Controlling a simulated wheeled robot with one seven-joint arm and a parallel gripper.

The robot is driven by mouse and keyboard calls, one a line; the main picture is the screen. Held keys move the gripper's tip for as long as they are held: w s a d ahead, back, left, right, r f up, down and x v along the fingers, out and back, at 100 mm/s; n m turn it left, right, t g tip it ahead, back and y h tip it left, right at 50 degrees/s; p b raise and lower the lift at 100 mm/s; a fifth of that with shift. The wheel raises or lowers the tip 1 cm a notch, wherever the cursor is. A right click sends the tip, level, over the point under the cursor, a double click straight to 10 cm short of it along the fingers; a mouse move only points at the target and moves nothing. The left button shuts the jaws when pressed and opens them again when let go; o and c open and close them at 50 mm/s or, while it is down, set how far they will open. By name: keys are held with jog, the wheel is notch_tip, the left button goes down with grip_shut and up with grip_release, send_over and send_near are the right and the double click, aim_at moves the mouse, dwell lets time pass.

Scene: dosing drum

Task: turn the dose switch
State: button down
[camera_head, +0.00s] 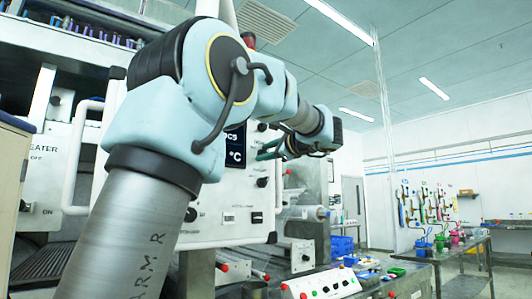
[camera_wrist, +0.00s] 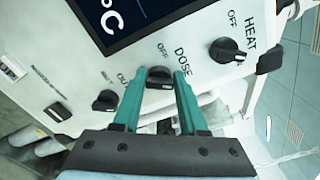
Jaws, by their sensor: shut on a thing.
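The dose switch (camera_wrist: 159,77) is a black rotary knob under the label DOSE on a white panel, in the middle of the wrist view. My gripper (camera_wrist: 161,80) has its two teal fingers on either side of this knob and is shut on it. The fingertips hide the knob's sides, so its exact angle is hard to read. In the head view my gripper (camera_head: 268,150) is at the right part of the white panel; my arm and fingers hide the dose switch there.
The black HEAT knob (camera_wrist: 227,51) sits to the upper right of the dose switch, and another black knob (camera_wrist: 105,100) to the lower left. A dark display (camera_wrist: 122,18) is above. A bench (camera_head: 345,283) with a small button box stands below right in the head view.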

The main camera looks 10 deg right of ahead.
jog(key=shift+c, duration=2.2)
grip_release()
jog(key=b+v, duration=0.3)
jog(key=v, duration=0.7)
jog(key=shift+s+d, duration=0.25)
jog(key=shift+s, duration=0.05)
